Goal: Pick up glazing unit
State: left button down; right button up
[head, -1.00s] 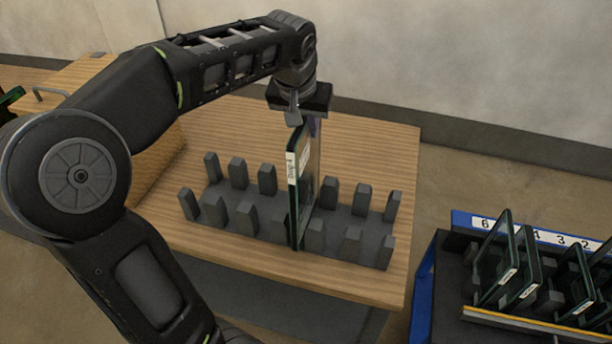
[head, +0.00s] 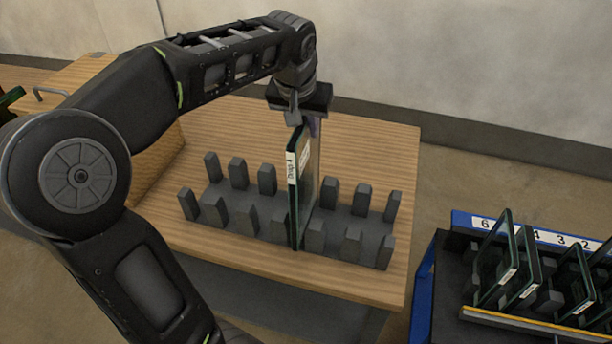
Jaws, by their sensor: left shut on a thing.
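A glazing unit (head: 299,195) stands upright, edge-on to me, among the dark pegs of a grey rack (head: 336,228) on the wooden table. It has a white label on its near edge. My left gripper (head: 303,122) points down at its top and is shut on the glazing unit near its upper edge. The fingers are partly hidden behind the pane. The pane's lower end is still down between the pegs; I cannot tell whether it touches the rack base. My right gripper is not in view.
Several dark pegs (head: 238,172) stand in two rows on both sides of the pane. At lower right, a blue-framed rack (head: 422,300) with a numbered strip (head: 535,234) holds several more panes (head: 494,262). The wooden table (head: 380,150) is otherwise clear behind the rack.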

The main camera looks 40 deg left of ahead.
pick_arm(q)
jog(key=shift+w+r, duration=0.15)
jog(key=shift+r, duration=0.1)
jog(key=shift+r+p, duration=0.15)
jog(key=shift+p, duration=0.2)
notch_tip(320, 180, up, 18)
jog(key=p, duration=0.4)
jog(key=shift+p, duration=0.35)
dwell(1.4)
